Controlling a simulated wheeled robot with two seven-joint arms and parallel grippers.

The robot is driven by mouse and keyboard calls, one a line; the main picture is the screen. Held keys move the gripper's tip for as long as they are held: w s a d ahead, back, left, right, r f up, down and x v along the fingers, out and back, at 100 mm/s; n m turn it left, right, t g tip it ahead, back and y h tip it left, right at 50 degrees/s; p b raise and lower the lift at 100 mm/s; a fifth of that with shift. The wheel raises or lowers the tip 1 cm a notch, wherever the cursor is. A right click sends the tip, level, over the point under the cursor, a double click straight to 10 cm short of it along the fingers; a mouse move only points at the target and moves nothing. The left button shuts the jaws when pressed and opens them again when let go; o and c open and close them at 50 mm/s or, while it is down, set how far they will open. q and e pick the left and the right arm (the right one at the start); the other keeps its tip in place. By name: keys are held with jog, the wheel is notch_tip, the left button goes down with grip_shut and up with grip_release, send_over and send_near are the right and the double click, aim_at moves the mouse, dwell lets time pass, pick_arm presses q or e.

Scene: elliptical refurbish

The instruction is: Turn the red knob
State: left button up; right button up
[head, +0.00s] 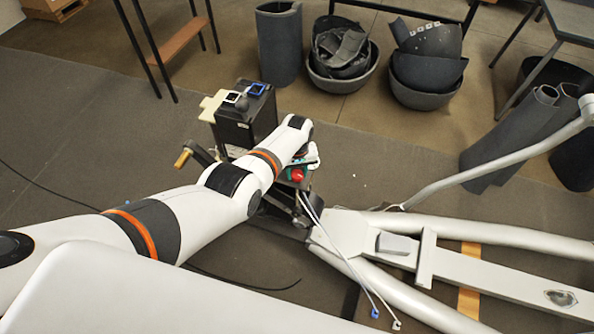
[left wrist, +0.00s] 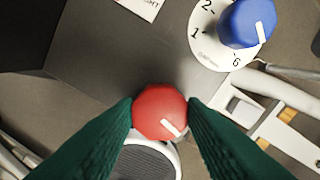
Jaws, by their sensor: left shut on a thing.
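The red knob (left wrist: 160,111) is in the middle of the left wrist view, a faceted round knob with a white pointer line toward its lower right. My left gripper (left wrist: 161,115) has its two dark green fingers on either side of the knob, shut on it. My right gripper is not in view.
A blue knob (left wrist: 247,22) on a white numbered dial (left wrist: 212,35) sits close by. A white tubular frame (head: 460,265) stands right of the machine. Cables (head: 345,260) hang in front. Bowls of dark scraps (head: 342,50) stand on the floor behind.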

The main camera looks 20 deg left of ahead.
aim_at(297, 174)
pick_arm(q)
jog(key=o, duration=1)
jog(key=shift+r+p, duration=2.45)
jog(key=shift+r, duration=3.55)
jog(key=shift+f, duration=0.1)
